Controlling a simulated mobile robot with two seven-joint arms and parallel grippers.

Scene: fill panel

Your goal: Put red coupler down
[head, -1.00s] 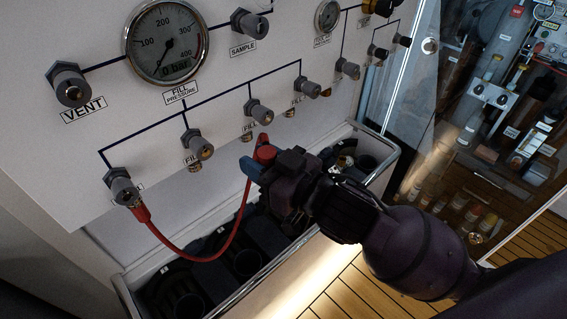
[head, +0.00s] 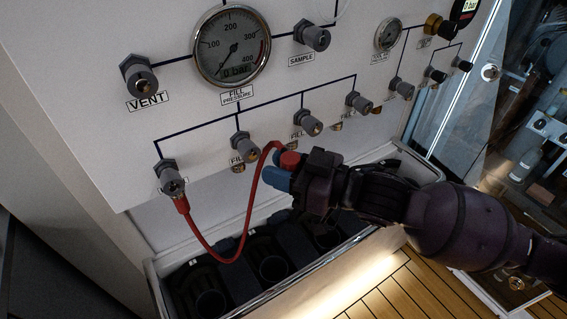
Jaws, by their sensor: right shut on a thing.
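The red coupler (head: 290,160) is at the free end of a red hose (head: 226,262) in the head view. My right gripper (head: 284,172) is shut on the coupler, its blue fingertip showing just below and left of it. It holds the coupler below the row of fill valves, in front of the white panel and above the cylinder rack. The hose loops down to the left and up to the leftmost fill valve (head: 171,180). Part of the coupler is hidden by the gripper. My left gripper is not in view.
The white panel (head: 100,120) carries gauges, a vent valve (head: 138,76), a sample valve (head: 311,35) and several fill valves. Below it, a metal-railed rack (head: 158,282) holds dark cylinders. Wooden floor (head: 400,290) lies at the lower right, with a glass door beyond.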

